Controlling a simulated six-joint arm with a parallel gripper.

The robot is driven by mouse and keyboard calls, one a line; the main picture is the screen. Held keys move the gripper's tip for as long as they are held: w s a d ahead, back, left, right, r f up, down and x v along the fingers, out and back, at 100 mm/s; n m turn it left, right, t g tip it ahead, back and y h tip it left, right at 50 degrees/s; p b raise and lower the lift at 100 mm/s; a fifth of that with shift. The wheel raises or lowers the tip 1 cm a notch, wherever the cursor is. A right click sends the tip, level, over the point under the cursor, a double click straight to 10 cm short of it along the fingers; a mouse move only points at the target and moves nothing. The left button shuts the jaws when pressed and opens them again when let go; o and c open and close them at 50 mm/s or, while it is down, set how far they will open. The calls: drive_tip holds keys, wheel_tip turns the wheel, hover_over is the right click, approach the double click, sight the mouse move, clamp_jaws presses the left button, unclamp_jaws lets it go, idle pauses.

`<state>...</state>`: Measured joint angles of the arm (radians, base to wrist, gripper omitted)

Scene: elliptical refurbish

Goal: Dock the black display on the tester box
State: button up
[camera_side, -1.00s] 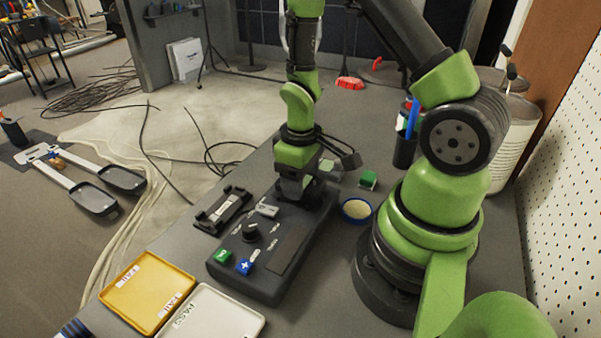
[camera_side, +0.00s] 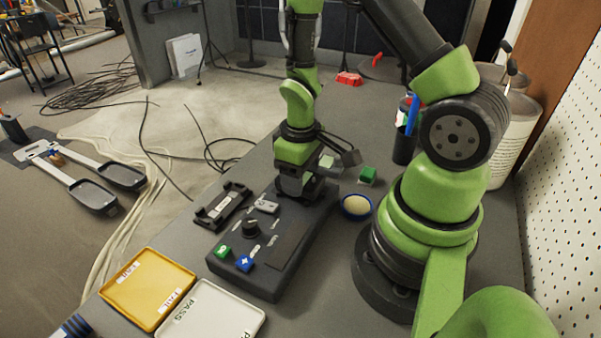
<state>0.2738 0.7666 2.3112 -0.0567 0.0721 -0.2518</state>
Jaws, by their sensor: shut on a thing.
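The tester box (camera_side: 285,250) is a long dark grey case lying on the bench, with a black knob, a green button, a blue button and pale labels on top. My gripper (camera_side: 303,192) points down at the far end of the box. It is shut on the black display, which is dark against the dark fingers and mostly hidden. I cannot make out the display's outline, or whether it touches the box.
A black cradle (camera_side: 208,217) stands left of the box. A yellow tray (camera_side: 140,300) and a white tray (camera_side: 245,312) lie in front. A small bowl (camera_side: 357,206), a green block (camera_side: 368,174) and a pen cup (camera_side: 404,147) are to the right.

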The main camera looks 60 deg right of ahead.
drive_tip(key=shift+f, duration=0.5)
idle(0.3)
drive_tip(key=o, duration=1.1)
drive_tip(key=shift+c, duration=0.2)
drive_tip(key=shift+r, duration=0.1)
wheel_tip(320, 180, up, 10)
drive_tip(key=shift+f, duration=0.1)
